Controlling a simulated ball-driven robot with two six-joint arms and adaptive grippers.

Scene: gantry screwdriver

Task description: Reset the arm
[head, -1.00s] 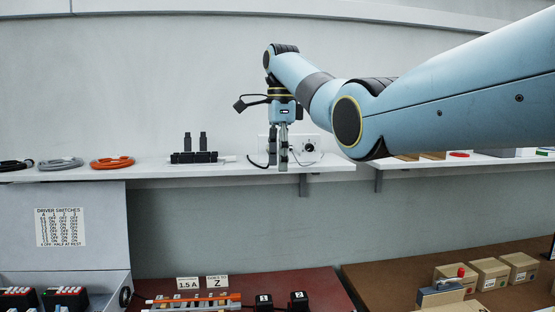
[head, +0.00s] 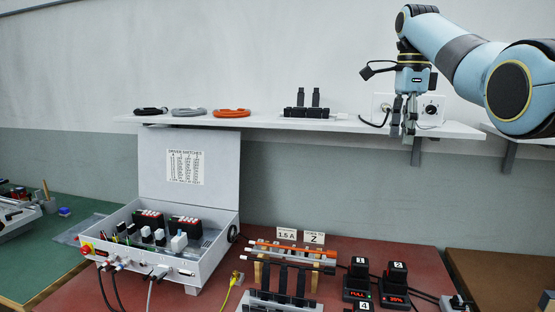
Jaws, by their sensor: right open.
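My right arm comes in from the upper right in the head view. Its right gripper (head: 403,130) points down at the shelf's front edge, in front of a white wall box with a dial (head: 431,110). The fingers are open and nothing shows between them. My left gripper is out of the picture.
A green bench (head: 85,215) is at left.

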